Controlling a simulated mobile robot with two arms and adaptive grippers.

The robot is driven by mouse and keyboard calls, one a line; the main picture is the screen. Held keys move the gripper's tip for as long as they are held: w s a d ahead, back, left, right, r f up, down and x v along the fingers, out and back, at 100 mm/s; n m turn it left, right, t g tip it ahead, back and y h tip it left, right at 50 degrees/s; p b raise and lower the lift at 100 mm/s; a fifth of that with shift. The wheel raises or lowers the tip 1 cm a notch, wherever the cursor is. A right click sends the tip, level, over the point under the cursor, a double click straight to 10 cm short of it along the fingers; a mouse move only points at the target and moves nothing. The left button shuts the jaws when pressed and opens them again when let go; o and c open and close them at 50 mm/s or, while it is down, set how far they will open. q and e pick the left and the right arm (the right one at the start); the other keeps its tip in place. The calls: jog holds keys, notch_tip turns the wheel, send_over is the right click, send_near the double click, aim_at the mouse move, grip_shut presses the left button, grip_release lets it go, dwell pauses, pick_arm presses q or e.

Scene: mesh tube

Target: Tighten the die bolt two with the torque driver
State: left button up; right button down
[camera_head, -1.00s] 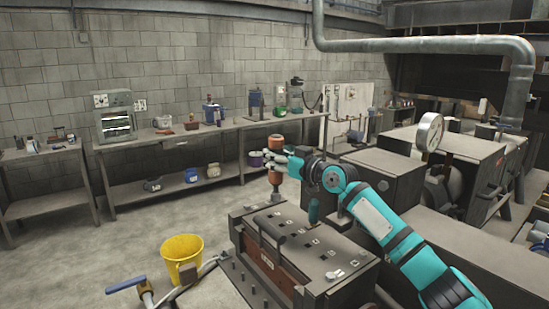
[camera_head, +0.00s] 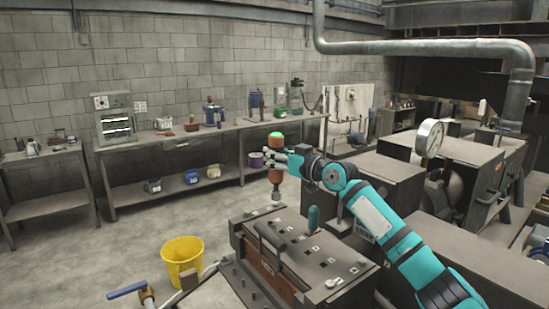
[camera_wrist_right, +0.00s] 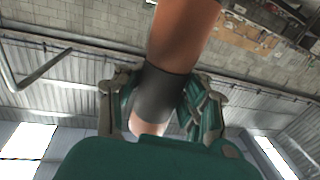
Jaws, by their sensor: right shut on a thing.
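The torque driver (camera_head: 275,176) is orange with a dark middle, upright, and shows a lit green top. My right gripper (camera_head: 277,159) is shut around its middle, and the right wrist view also shows the driver (camera_wrist_right: 184,30) between the fingers. The driver's tip hangs near the far edge of the dark die block (camera_head: 300,247); I cannot tell whether it touches anything. Several small bolt-like spots (camera_head: 327,257) show on the die's top, and I cannot tell which is bolt two. My left gripper is not in view.
A teal handle-like thing (camera_head: 313,217) stands upright on the die. A yellow bucket (camera_head: 182,262) is on the floor at left, near a blue-handled valve (camera_head: 127,289). A workbench (camera_head: 165,138) with tools lines the wall. Machinery with a gauge (camera_head: 429,138) stands at right.

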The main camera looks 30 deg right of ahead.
aim_at(282, 143)
jog(key=shift+r+p, duration=1.05)
jog(key=shift+r, duration=0.85)
